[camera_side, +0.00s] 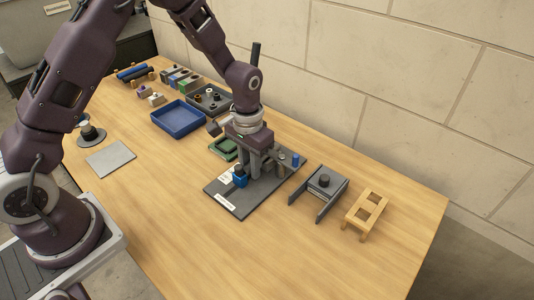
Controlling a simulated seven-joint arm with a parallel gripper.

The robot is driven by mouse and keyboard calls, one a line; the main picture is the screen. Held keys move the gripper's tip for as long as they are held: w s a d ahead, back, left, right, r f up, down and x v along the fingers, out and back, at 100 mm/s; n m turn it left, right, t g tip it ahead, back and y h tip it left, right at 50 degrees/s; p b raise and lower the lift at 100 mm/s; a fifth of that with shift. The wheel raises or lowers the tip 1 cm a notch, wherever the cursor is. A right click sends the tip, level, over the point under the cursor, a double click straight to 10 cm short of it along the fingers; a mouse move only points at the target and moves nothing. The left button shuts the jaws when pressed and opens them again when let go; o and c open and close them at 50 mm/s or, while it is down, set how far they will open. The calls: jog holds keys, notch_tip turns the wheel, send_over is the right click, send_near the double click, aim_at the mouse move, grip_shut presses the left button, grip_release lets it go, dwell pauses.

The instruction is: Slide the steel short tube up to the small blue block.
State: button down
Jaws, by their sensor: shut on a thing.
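My gripper (257,172) points down over the dark grey board (248,205), with its fingers low, close to the board's surface. It is shut on what seems to be the steel short tube, which the fingers mostly hide. The small blue block (240,181) stands on the board just left of the fingers, with a dark round piece at its top. Whether the tube touches the block cannot be made out. A short grey post and a blue peg (295,160) stand on the board right of the fingers.
A green tray (223,149) lies just behind the board. A blue tray (179,119) and a dark tray of small parts (211,99) are further back. A grey stand (319,190) and a wooden frame (367,212) are at right. The table front is clear.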

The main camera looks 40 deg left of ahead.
jog(key=c, duration=1.2)
grip_release()
jog(key=shift+o, duration=0.2)
jog(key=shift+r, duration=0.45)
jog(key=r, duration=0.8)
jog(key=shift+s, duration=0.2)
jog(key=s+a+r+t, duration=0.15)
jog(key=s+r, duration=0.35)
jog(key=r, duration=0.5)
jog(key=s+r+t, duration=0.2)
jog(key=s+r, duration=0.1)
jog(key=s, duration=0.6)
jog(key=s+r+t, duration=0.2)
jog(key=s+r, duration=0.1)
jog(key=s, duration=0.6)
jog(key=shift+s+a+r, duration=0.3)
jog(key=shift+s+a, duration=0.05)
jog(key=shift+a, duration=0.1)
